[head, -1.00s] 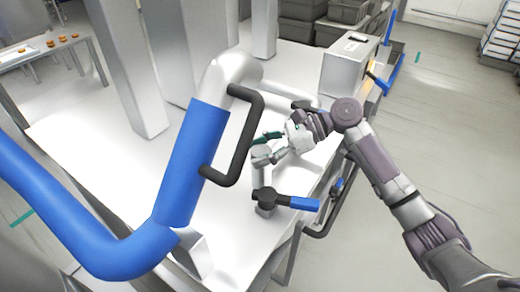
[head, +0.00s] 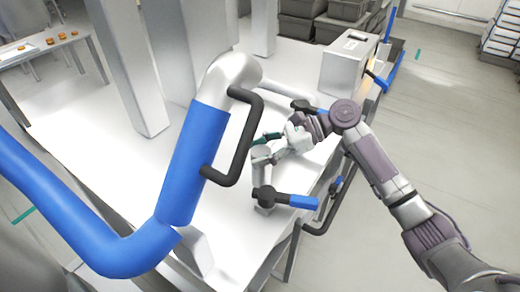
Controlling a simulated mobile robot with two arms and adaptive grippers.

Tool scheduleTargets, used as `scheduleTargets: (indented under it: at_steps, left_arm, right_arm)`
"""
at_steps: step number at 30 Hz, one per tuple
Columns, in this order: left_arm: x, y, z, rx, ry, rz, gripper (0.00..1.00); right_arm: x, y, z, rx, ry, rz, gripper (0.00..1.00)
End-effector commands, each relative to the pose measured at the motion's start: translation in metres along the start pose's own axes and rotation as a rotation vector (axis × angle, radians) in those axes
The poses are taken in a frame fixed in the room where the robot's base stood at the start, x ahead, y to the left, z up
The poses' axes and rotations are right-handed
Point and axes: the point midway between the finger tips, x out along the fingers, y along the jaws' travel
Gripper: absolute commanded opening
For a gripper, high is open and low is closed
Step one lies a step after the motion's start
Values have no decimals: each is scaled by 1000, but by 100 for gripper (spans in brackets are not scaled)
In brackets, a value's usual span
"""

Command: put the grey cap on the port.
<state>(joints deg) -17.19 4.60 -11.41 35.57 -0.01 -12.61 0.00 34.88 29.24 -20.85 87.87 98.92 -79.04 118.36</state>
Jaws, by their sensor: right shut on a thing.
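My right gripper (head: 276,150) reaches in from the right over the white table. It is shut on what looks like the grey cap (head: 261,152), a small pale piece at the top of a short upright grey pipe. This pipe's top end seems to be the port (head: 262,174). The cap is over or against it; I cannot tell whether it is seated. A dark green piece (head: 267,136) shows just behind the cap. My left gripper is not in view.
A large blue and white pipe (head: 192,165) with a black handle (head: 245,150) stands left of the gripper. A valve with a blue lever (head: 304,202) sits on the pipe's lower part. A grey box (head: 346,68) stands at the back right of the white table (head: 120,170).

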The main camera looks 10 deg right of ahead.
Motion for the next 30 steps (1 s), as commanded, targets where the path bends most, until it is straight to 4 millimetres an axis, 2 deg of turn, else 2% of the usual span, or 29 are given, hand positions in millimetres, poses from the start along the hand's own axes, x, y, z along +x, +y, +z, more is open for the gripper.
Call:
scheduleTargets:
  at_steps: [5,6,10,22,26,30]
  left_arm:
    - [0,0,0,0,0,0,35]
    - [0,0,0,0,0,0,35]
    - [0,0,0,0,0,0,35]
    - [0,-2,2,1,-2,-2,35]
    - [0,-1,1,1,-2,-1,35]
    - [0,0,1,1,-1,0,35]
  right_arm:
    - [1,1,-3,5,4,4,32]
    - [2,1,-3,5,4,4,63]
    - [1,1,-3,4,3,4,84]
    - [-4,0,-2,3,3,1,85]
    - [-21,0,-2,4,4,-2,85]
    - [-51,0,-3,5,5,-1,85]
